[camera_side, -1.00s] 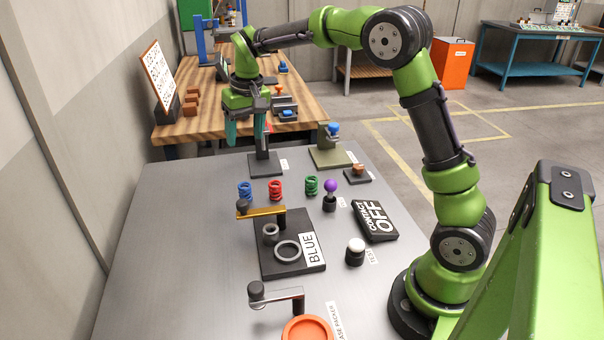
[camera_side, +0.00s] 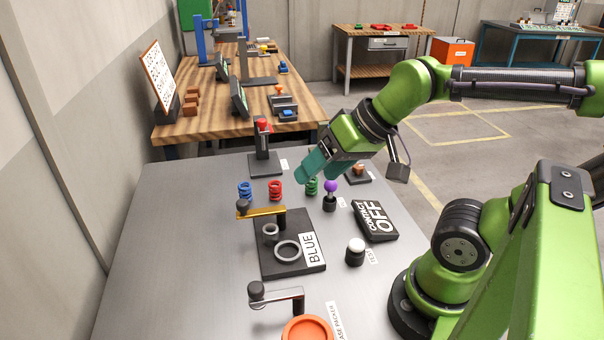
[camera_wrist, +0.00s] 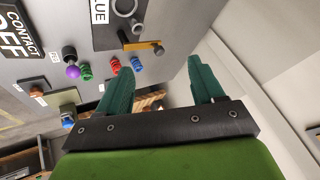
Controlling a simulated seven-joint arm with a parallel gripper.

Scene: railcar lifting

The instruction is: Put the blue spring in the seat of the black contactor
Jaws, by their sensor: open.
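The blue spring (camera_side: 245,190) stands on the grey table at the left end of a row with a red spring (camera_side: 275,190) and a green spring (camera_side: 312,186). It also shows in the wrist view (camera_wrist: 137,63). A black base plate labelled BLUE (camera_side: 312,265), which I take for the black contactor, lies in front of the springs. It has a small ring (camera_side: 270,232), a larger ring (camera_side: 287,251) and a gold lever (camera_side: 262,211). I cannot tell which ring is the seat. My gripper (camera_side: 310,169) is open and empty, tilted, above and right of the blue spring.
A purple-knobbed post (camera_side: 330,188), a CONTACT OFF block (camera_side: 375,222) and a white button (camera_side: 355,250) stand to the right. A red-topped stand (camera_side: 264,150) is behind. A silver crank (camera_side: 280,297) and orange disc (camera_side: 307,328) are in front. The table's left side is clear.

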